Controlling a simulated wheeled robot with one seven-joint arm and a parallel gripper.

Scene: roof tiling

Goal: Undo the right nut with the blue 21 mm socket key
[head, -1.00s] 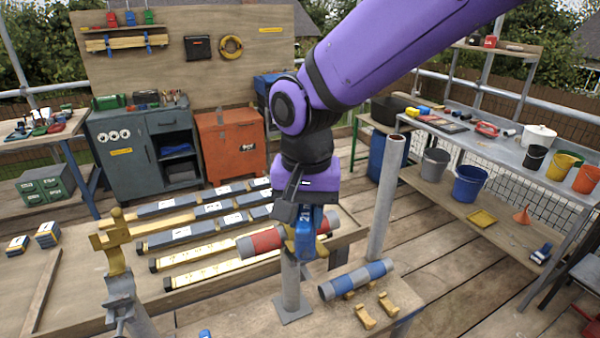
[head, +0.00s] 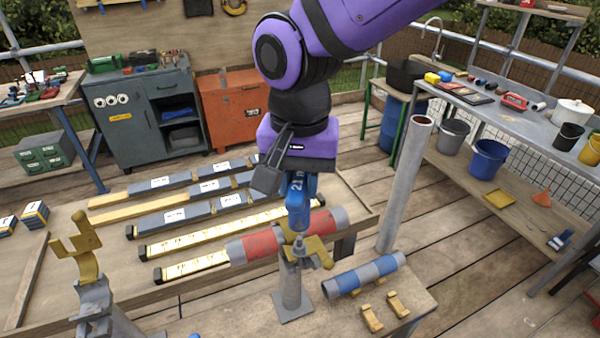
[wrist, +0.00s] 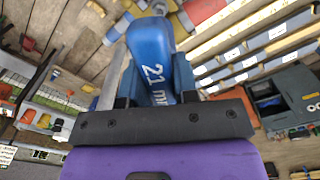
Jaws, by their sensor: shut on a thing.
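My gripper (head: 291,172) is shut on the blue 21 mm socket key (head: 298,208), which points down. Directly below the key, a grey nut and bolt (head: 298,251) stand at a yellow clamp (head: 318,249) on the right grey post (head: 291,290). The key's lower end is at or just above this hardware; I cannot tell whether it touches. A red and grey tube (head: 255,246) lies at this clamp. A left post (head: 97,300) carries another yellow clamp (head: 77,250).
A blue and grey tube (head: 365,275) and loose yellow clamp parts (head: 371,318) lie right of the post. A tall grey pipe (head: 405,185) rises behind them. Long dark and yellow bars (head: 200,238) lie on the bench at left. A metal side table (head: 500,105) stands at right.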

